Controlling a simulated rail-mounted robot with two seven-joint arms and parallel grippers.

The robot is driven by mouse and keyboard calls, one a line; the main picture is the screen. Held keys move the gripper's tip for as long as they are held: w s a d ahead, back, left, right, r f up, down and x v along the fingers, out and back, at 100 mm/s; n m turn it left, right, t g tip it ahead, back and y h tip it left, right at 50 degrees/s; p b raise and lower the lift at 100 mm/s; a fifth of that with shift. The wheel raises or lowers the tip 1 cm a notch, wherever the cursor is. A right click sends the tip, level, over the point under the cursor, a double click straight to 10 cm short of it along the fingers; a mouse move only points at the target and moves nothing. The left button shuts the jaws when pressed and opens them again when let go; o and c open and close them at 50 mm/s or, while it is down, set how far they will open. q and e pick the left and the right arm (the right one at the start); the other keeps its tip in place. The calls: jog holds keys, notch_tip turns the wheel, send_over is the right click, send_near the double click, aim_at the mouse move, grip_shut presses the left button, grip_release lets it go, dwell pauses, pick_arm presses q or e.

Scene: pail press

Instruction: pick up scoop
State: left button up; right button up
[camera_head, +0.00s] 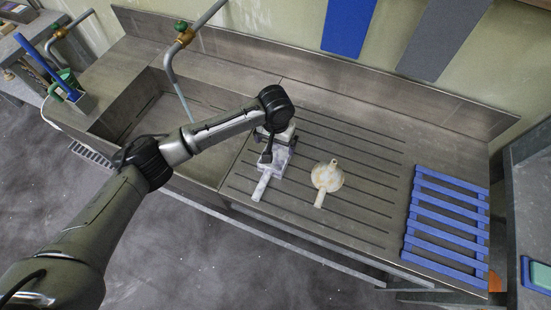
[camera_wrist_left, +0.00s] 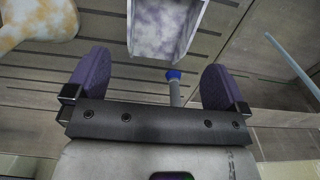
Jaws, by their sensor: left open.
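The scoop (camera_head: 275,163) lies on the grooved drainboard, a pale, stained box-like scoop with a light handle pointing toward the front edge. Part of it is hidden under my left wrist in the head view. My left gripper (camera_head: 267,155) is over the scoop. In the left wrist view the open pale scoop (camera_wrist_left: 164,32) shows at the top middle, beyond the two purple fingers of the open gripper (camera_wrist_left: 152,85). Nothing is held between the fingers. My right gripper is not in view.
A cream stained funnel (camera_head: 327,177) lies just right of the scoop. A blue slatted rack (camera_head: 446,222) covers the right end of the steel counter. The sink basin (camera_head: 150,115) and a bent tap pipe (camera_head: 170,75) are on the left. Drainboard between funnel and rack is clear.

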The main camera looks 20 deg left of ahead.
aim_at(275, 156)
pick_arm(q)
notch_tip(275, 156, down, 5)
jog(key=shift+f+b, duration=0.15)
jog(key=shift+b, duration=0.25)
notch_tip(275, 156, down, 4)
jog(key=shift+w+a+b, duration=0.1)
jog(key=shift+b, duration=0.45)
jog(key=shift+f, duration=0.55)
jog(key=c, duration=0.6)
jog(key=shift+c, duration=0.3)
jog(key=shift+r, duration=0.15)
